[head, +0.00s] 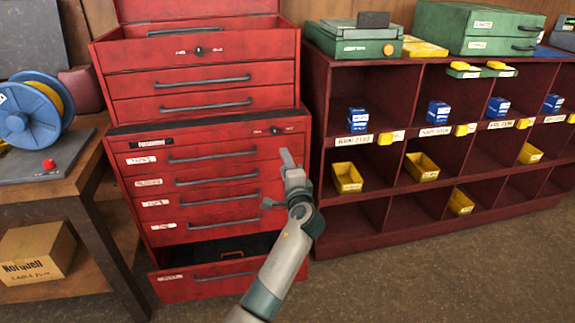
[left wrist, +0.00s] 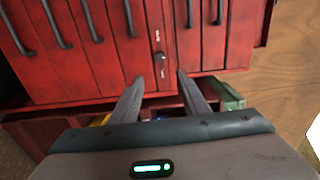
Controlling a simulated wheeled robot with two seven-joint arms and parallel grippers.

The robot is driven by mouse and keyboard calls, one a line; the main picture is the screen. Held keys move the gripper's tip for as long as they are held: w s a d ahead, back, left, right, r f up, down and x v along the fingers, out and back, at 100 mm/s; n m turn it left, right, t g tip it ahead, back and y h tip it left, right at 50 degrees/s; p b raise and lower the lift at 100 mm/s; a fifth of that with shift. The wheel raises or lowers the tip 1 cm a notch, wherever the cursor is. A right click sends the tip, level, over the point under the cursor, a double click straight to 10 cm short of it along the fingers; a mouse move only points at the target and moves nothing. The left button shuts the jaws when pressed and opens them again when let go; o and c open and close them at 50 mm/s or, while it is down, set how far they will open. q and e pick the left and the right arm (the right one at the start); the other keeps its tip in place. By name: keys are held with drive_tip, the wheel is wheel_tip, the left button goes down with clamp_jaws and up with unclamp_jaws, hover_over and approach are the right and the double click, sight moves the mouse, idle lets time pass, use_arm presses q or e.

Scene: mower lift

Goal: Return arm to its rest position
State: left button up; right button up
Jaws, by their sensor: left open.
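My left arm comes up from the bottom middle of the head view. My left gripper (head: 277,179) is in front of the right side of the red tool chest (head: 204,218). In the left wrist view the gripper (left wrist: 171,79) has its two fingers apart with nothing held between them. The chest face fills the upper part of that view, turned sideways, with bar handles and a small lock (left wrist: 158,56). The chest's bottom drawer (head: 205,285) is pulled out, with a dark item with an orange handle inside. My right gripper is not in view.
A maroon shelf (head: 318,180) with blue boxes and yellow bins stands right of the chest. Green cases (head: 352,42) sit on it. A wooden bench (head: 70,185) with a blue cable reel (head: 22,118) is at left. Floor (head: 450,275) is clear at lower right.

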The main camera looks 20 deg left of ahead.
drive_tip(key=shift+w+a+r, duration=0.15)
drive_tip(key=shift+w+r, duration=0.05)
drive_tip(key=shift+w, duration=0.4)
use_arm(q)
drive_tip(key=shift+f, duration=0.1)
